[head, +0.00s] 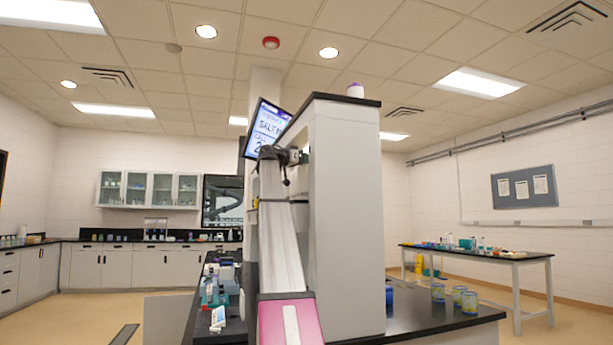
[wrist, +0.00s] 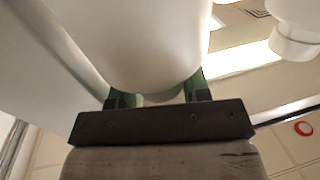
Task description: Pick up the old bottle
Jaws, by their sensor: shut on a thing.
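My gripper (wrist: 160,98) is shut on a large white rounded thing (wrist: 150,40), which looks like a bottle seen very close. Its smooth body fills much of the wrist view between the green finger pads. No label shows, so I cannot tell from looks whether it is the old bottle. In the head view my arm reaches up to the left side of the tall grey partition, with my gripper (head: 292,157) near its upper part. The held thing is not clearly visible there.
The grey partition (head: 340,200) rises from a black-topped bench (head: 425,310). A lit screen (head: 266,128) is close beside my gripper. Several tins (head: 458,296) stand on the bench at right. A white capped thing (wrist: 292,30) is at the wrist view's upper right.

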